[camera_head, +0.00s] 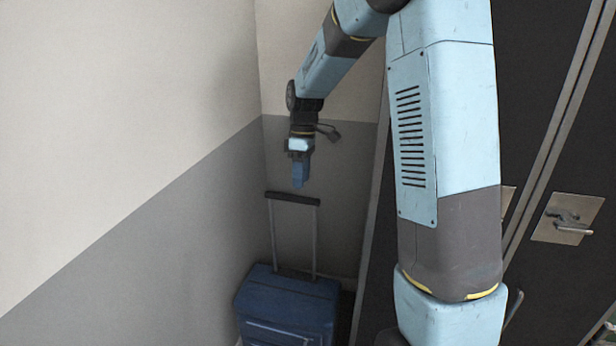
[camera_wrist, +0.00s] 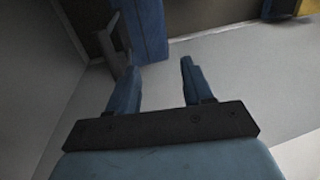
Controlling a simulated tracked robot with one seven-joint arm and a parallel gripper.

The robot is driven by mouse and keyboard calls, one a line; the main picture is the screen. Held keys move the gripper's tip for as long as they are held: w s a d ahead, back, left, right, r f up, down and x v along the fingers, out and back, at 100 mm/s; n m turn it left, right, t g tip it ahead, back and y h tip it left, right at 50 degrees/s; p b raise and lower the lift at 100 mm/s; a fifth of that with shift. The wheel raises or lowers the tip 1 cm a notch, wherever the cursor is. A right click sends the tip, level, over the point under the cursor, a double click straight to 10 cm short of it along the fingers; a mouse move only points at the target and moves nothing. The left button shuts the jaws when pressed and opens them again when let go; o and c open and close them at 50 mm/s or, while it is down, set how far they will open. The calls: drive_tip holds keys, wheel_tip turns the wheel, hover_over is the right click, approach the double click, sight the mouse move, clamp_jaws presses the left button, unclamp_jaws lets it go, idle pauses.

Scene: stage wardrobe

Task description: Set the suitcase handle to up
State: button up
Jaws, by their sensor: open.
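The blue suitcase (camera_head: 285,306) stands upright on the floor in the corner, at the bottom of the head view. Its telescoping handle (camera_head: 292,198) is extended well above the case, with two thin rods and a black crossbar grip. A blue shape and a dark bar show beyond the left finger there; I cannot tell which part each is.
A two-tone wall (camera_head: 190,220) closes in behind and left of the suitcase. Dark cabinet doors (camera_head: 540,110) with a metal latch plate (camera_head: 567,218) stand on the right. A yellow and blue object (camera_wrist: 300,8) shows at the top right of the wrist view.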

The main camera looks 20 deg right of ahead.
drive_tip(key=s+r, duration=0.2)
drive_tip(key=s, duration=0.3)
drive_tip(key=shift+s+d+r, duration=0.25)
drive_tip(key=s+d+r+m+t, duration=0.2)
drive_tip(key=s+r+m, duration=0.2)
drive_tip(key=s, duration=0.3)
drive_tip(key=s+d+r+m+t, duration=0.1)
drive_tip(key=s+r+m+t, duration=0.2)
drive_tip(key=s, duration=0.5)
drive_tip(key=s+d+r+m+t+h, duration=0.1)
drive_tip(key=s+d+r+m+t, duration=0.1)
drive_tip(key=s+r+m, duration=0.3)
drive_tip(key=s, duration=0.3)
drive_tip(key=shift+s+d+t, duration=0.25)
drive_tip(key=shift+d+t, duration=0.05)
drive_tip(key=shift+d, duration=0.05)
